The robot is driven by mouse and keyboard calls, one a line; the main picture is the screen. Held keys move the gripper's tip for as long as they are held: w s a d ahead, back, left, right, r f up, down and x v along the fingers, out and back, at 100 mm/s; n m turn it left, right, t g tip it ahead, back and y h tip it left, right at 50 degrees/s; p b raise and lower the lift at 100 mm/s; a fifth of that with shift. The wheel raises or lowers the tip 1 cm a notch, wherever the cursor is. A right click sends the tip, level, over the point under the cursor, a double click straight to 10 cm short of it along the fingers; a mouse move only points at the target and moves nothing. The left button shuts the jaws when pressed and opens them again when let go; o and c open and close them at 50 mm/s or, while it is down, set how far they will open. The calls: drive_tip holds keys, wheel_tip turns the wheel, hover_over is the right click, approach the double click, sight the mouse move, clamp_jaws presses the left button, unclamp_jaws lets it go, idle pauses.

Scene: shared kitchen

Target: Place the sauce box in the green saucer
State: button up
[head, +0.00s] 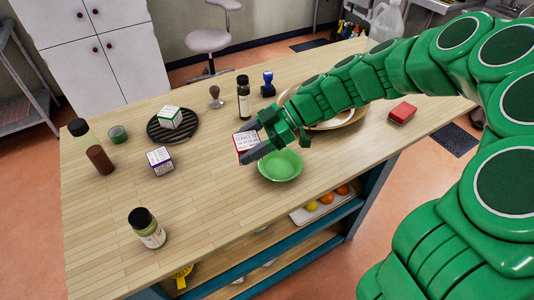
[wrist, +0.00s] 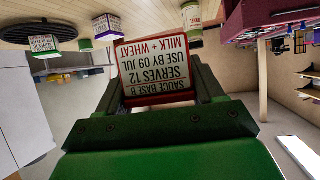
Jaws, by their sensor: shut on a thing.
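The sauce box (head: 246,143) is a small white box with red edges and printed text. In the wrist view the box (wrist: 156,68) fills the space between the fingers, its label reading "SAUCE BASE B" upside down. My gripper (head: 256,144) is shut on it and holds it near the left rim of the green saucer. The green saucer (head: 281,166) stands on the table near its front edge and looks empty. The box appears above the table; its exact height over the saucer is hard to tell.
A purple-edged box (head: 160,160) and a green-topped box (head: 170,117) on a dark round trivet (head: 153,132) are to the left. A red box (head: 402,112) lies right. A jar (head: 147,228) stands front left.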

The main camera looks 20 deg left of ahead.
drive_tip(key=s+d+m+t+y, duration=0.15)
drive_tip(key=s+d, duration=0.25)
drive_tip(key=d, duration=0.8)
hover_over(280, 168)
drive_tip(key=shift+m+t, duration=0.25)
drive_tip(key=f, duration=0.5)
drive_tip(key=s+f, duration=0.1)
drive_tip(key=f, duration=0.2)
drive_tip(key=shift+d, duration=0.25)
drive_tip(key=shift+w+a+f, duration=0.3)
drive_tip(key=shift+w+f, duration=0.25)
drive_tip(key=shift+f, duration=1.55)
drive_tip(key=shift+f, duration=0.1)
drive_tip(key=o, duration=0.9)
